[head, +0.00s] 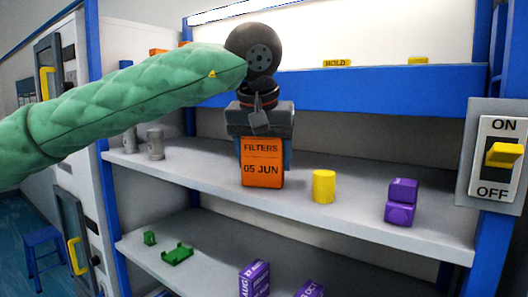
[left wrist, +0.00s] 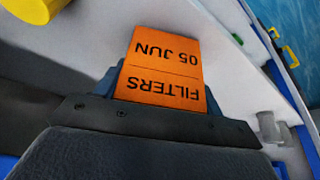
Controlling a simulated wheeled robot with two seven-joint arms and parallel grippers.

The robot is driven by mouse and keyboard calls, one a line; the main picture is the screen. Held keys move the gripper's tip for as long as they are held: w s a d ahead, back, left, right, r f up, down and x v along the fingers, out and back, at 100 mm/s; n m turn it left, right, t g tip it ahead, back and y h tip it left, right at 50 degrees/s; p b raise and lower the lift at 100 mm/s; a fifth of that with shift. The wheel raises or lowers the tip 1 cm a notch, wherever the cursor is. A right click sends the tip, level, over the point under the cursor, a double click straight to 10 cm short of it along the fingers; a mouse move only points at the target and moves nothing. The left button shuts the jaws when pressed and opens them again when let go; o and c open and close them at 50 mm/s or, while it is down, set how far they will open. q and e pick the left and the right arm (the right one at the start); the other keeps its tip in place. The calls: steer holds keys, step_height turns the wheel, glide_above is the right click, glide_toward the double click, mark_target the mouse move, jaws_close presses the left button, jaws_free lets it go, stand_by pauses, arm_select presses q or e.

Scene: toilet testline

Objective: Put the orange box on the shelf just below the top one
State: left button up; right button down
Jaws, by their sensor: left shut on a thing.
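The orange box (head: 262,172), labelled FILTERS 05 JUN, is held by my left gripper (head: 263,148), which is shut on its upper part. The box hangs roughly upright over the shelf just below the top one (head: 353,200), between grey cylinders and a yellow cylinder. I cannot tell whether its base touches the shelf. In the left wrist view the orange box (left wrist: 162,68) shows upside down between the blue fingers, with the pale shelf beyond it. My right gripper is not in view.
A yellow cylinder (head: 324,186) stands right of the box; two stacked purple pieces (head: 401,201) stand further right. Grey cylinders (head: 155,144) stand at the left. The top shelf (head: 390,88) has a blue front edge. The lower shelf (head: 215,262) holds green and purple things.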

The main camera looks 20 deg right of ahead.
arm_select(q)
steer(key=shift+f, duration=0.15)
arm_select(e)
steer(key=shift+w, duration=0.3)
arm_select(q)
steer(key=o, duration=1.1)
steer(key=shift+c, duration=0.2)
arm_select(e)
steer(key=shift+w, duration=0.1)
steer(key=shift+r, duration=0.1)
arm_select(q)
steer(key=shift+r, duration=0.2)
steer(key=shift+s+a+r+b, duration=0.1)
steer(key=shift+s+r+b, duration=0.1)
steer(key=shift+r+b, duration=0.3)
steer(key=shift+s+a+r+b, duration=0.1)
steer(key=shift+s+r+b, duration=0.2)
steer(key=shift+r, duration=0.25)
steer(key=b+v, duration=0.3)
steer(key=v, duration=0.6)
steer(key=shift+r, duration=0.3)
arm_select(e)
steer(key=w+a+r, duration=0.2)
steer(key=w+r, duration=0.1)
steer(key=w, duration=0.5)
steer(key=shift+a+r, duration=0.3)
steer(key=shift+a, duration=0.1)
